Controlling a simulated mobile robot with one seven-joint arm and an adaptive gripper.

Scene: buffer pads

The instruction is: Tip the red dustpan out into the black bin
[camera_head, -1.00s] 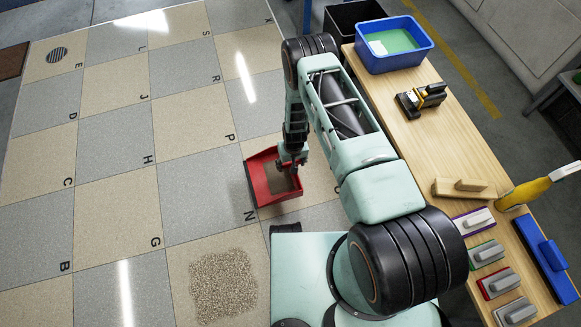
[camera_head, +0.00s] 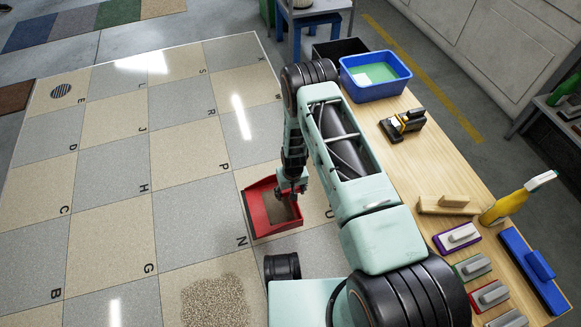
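The red dustpan (camera_head: 258,222) is low over or on the tiled floor, left of my arm, near the tile letter N. Its tray holds a grey-brown patch of material. My gripper (camera_head: 290,190) points down at the dustpan's right side. My wrist and the small size hide the fingertips, so I cannot tell whether they grip it. The black bin (camera_head: 338,48) shows at the top, behind the far end of the wooden table. The blue tub and my arm partly hide it, and its inside is mostly dark.
The wooden table (camera_head: 440,150) runs along the right, with a blue tub (camera_head: 375,84), a black-and-yellow tool (camera_head: 403,124), a yellow spray bottle (camera_head: 508,205) and several pads. A pile of beige granules (camera_head: 215,302) lies on the floor. A blue stool (camera_head: 310,22) stands at the top. Left tiles are mostly clear.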

